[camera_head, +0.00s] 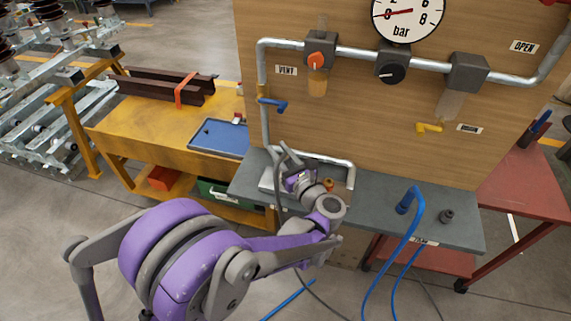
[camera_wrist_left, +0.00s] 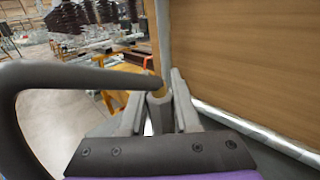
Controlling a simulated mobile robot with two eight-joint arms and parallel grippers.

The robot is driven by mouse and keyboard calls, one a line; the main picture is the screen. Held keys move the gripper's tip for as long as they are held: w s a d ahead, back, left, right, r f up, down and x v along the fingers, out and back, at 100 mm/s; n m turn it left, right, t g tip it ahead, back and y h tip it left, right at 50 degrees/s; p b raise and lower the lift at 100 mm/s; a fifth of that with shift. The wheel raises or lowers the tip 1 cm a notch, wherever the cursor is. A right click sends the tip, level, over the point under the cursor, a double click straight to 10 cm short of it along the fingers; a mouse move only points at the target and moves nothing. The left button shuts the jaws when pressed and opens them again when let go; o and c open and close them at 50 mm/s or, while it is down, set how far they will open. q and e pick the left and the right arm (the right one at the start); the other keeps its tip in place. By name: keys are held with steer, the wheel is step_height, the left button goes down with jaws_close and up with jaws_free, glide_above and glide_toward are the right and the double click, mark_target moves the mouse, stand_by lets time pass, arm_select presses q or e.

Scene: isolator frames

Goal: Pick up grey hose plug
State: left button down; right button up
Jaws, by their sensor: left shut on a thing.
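My left gripper (camera_head: 286,164) is over the left part of the grey bench below the wooden panel. In the left wrist view its two fingers (camera_wrist_left: 158,112) are shut on the grey hose plug (camera_wrist_left: 158,100), a grey body with a brass-coloured end. The dark grey hose (camera_wrist_left: 60,75) arcs in from the left to it; in the head view the grey hose (camera_head: 278,200) hangs down beside the gripper. The plug itself is mostly hidden there by the fingers. My right gripper is in neither view.
A blue hose (camera_head: 416,215) and a small dark cylinder (camera_head: 447,215) are at the bench's right. A yellow table holds a blue tray (camera_head: 222,138).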

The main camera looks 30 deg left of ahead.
arm_select(q)
steer(key=shift+r, duration=0.15)
steer(key=r+v, duration=0.3)
steer(key=v, duration=1.5)
steer(key=shift+b, duration=0.4)
steer(key=shift+s+a+r, duration=0.1)
steer(key=shift+s+r, duration=0.05)
step_height(320, 180, up, 3)
steer(key=p, duration=0.2)
steer(key=shift+r+p, duration=0.15)
steer(key=shift+p, duration=0.2)
